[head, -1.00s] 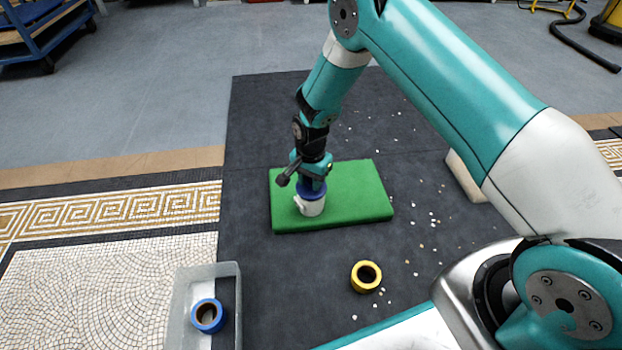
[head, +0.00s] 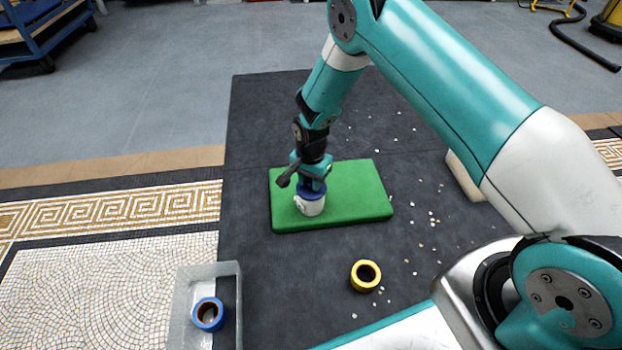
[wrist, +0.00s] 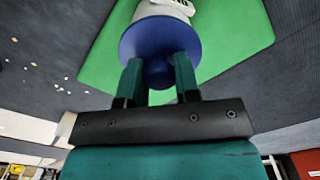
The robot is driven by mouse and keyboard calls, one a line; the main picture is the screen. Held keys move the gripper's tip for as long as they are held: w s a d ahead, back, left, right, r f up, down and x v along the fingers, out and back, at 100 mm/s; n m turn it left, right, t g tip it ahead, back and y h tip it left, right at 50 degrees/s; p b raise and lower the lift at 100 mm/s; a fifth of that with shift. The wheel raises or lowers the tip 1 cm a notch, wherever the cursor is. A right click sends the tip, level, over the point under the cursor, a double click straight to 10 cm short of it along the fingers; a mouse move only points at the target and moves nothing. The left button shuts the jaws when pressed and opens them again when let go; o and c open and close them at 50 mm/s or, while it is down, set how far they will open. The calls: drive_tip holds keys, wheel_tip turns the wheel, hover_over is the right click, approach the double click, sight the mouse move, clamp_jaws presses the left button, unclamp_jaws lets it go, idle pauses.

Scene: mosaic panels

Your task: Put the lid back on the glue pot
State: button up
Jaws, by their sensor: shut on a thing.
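The white glue pot (head: 310,208) stands on the green pad (head: 355,190), toward the pad's left side. The blue lid (head: 312,195) is at the pot's mouth and looks level. In the wrist view the lid (wrist: 160,38) covers the near end of the white pot (wrist: 165,9). My gripper (head: 312,186) is straight above the pot, pointing down. In the wrist view its two fingers (wrist: 159,78) are shut on the lid's round blue knob. Whether the lid is fully seated cannot be told, as its underside is hidden.
A yellow tape roll (head: 366,275) lies on the dark mat (head: 290,275) in front of the pad. A clear bin (head: 238,300) with a blue tape roll (head: 208,314) is at the lower left. Small mosaic chips lie scattered right of the pad.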

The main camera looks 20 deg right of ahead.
idle(0.4)
drive_tip(key=o, duration=1.4)
drive_tip(key=shift+o, duration=0.2)
drive_tip(key=shift+r+p, duration=3.35)
drive_tip(key=shift+r, duration=0.2)
drive_tip(key=shift+c, duration=0.4)
drive_tip(key=shift+f, duration=0.1)
clamp_jaws()
